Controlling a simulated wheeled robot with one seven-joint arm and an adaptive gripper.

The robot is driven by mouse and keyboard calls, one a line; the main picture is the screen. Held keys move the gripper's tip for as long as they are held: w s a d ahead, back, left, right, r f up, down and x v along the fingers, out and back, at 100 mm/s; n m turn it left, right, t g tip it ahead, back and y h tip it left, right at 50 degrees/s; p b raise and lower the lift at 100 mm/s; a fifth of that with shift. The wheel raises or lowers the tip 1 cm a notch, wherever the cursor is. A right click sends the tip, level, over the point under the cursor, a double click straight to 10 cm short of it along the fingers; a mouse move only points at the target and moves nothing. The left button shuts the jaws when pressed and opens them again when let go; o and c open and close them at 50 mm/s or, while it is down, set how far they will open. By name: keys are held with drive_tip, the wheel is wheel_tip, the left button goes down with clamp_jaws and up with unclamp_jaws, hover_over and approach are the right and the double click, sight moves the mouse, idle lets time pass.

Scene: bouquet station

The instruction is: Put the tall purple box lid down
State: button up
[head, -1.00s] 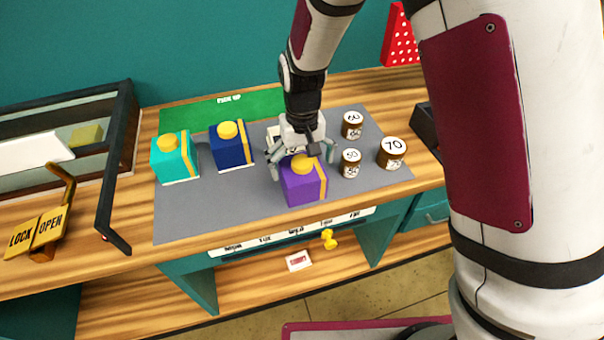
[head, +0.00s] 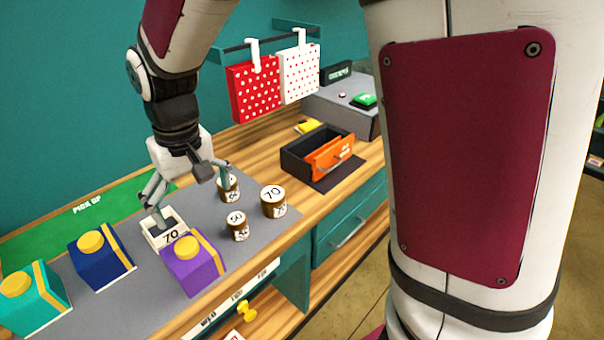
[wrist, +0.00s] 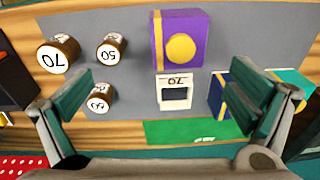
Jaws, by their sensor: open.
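The tall purple box lid (head: 194,264), with a yellow knob and stripe, stands upright on the grey mat near the front edge of the counter. In the wrist view the purple lid (wrist: 197,25) is at the top centre, clear of both fingers. My gripper (head: 190,194) is open and empty, above and behind the lid. In the wrist view its fingers (wrist: 163,96) are wide apart. A small white open box marked 70 (head: 160,240) stands just behind the lid; it also shows between the fingers in the wrist view (wrist: 174,100).
Navy (head: 103,266) and teal (head: 32,305) lids with yellow knobs stand to the left. Brown jars, including one marked 70 (head: 274,206) and one marked 50 (head: 237,230), stand to the right. A black bin with an orange front (head: 330,158) is farther right. A green pick-up strip (head: 75,222) lies behind.

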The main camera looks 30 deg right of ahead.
drive_tip(key=s+d+r+m+t, duration=0.1)
drive_tip(key=s+d+r+t, duration=0.1)
drive_tip(key=s+d+r, duration=0.4)
drive_tip(key=s+d+r+m+t, duration=0.1)
drive_tip(key=s+d+r, duration=0.5)
drive_tip(key=s, duration=0.6)
drive_tip(key=shift+d+m+t+h, duration=0.3)
drive_tip(key=shift+d+t, duration=0.5)
